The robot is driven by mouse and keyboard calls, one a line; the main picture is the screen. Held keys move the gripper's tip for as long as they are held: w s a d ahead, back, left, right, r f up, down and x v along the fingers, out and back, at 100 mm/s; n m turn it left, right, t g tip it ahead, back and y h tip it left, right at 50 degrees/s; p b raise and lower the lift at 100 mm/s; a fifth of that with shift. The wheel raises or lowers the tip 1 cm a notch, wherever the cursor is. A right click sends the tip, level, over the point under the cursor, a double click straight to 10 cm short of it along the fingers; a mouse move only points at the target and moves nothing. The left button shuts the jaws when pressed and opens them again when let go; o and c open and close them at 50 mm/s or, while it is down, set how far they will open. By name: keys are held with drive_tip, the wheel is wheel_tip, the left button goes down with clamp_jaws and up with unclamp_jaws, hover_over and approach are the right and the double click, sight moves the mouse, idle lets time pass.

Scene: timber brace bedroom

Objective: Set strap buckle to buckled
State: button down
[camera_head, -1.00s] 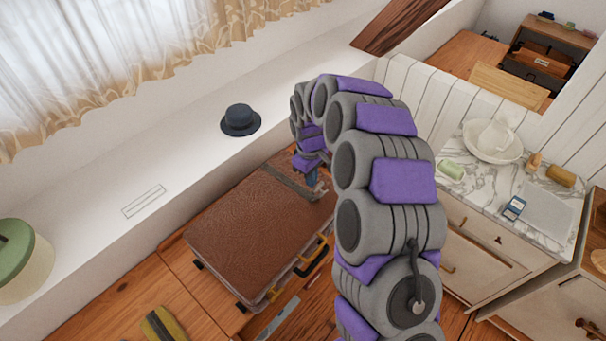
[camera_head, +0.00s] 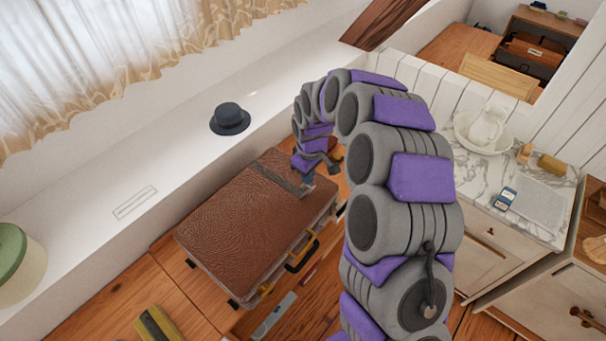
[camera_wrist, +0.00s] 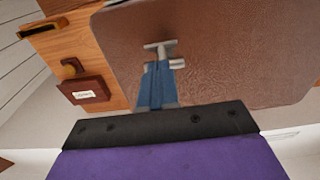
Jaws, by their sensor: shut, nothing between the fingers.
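The brown leather suitcase (camera_head: 240,215) lies flat and closed on the wooden surface. A dark strap (camera_head: 272,177) crosses its upper right part, and a small pale metal piece shows near the strap's right end. My gripper (camera_head: 308,181) is low over that end, partly hidden by my arm. In the wrist view my blue gripper fingers (camera_wrist: 157,72) are together and empty, over the brown lid (camera_wrist: 225,45). A pale metal piece, seemingly the buckle (camera_wrist: 160,45), shows just beyond the fingertips. I cannot tell whether they touch or whether it is fastened.
A dark hat (camera_head: 230,119) sits on the white ledge behind the suitcase. A marble-topped cabinet (camera_head: 480,185) stands at right. A yellow and dark object (camera_head: 158,325) lies at the bottom left.

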sight(311, 190)
drive_tip(key=shift+s, duration=0.1)
drive_tip(key=shift+s+a+f, duration=0.15)
drive_tip(key=shift+s+a, duration=0.1)
drive_tip(key=shift+a, duration=0.2)
drive_tip(key=shift+s+d+f+t+y, duration=0.1)
drive_tip(key=shift+s+d+t+y, duration=0.25)
drive_tip(key=shift+d+t+y, duration=0.25)
drive_tip(key=shift+s+d+f+t+y+b, duration=0.35)
drive_tip(key=shift+d+y+b, duration=0.15)
drive_tip(key=shift+y+b, duration=0.1)
drive_tip(key=shift+s+d+f+t+y+b, duration=0.2)
drive_tip(key=shift+s+d+t+y+b, duration=0.15)
drive_tip(key=shift+d+y+b, duration=0.2)
drive_tip(key=shift+s+d+f+t+y+b, duration=0.4)
drive_tip(key=shift+d+t+y+b, duration=0.25)
drive_tip(key=shift+y+b, duration=0.1)
drive_tip(key=shift+s+d+f+b, duration=0.15)
drive_tip(key=shift+d+f+b, duration=0.25)
drive_tip(key=shift+f+b, duration=0.05)
drive_tip(key=shift+a, duration=0.15)
drive_tip(key=shift+w+a, duration=0.4)
drive_tip(key=shift+a, duration=0.15)
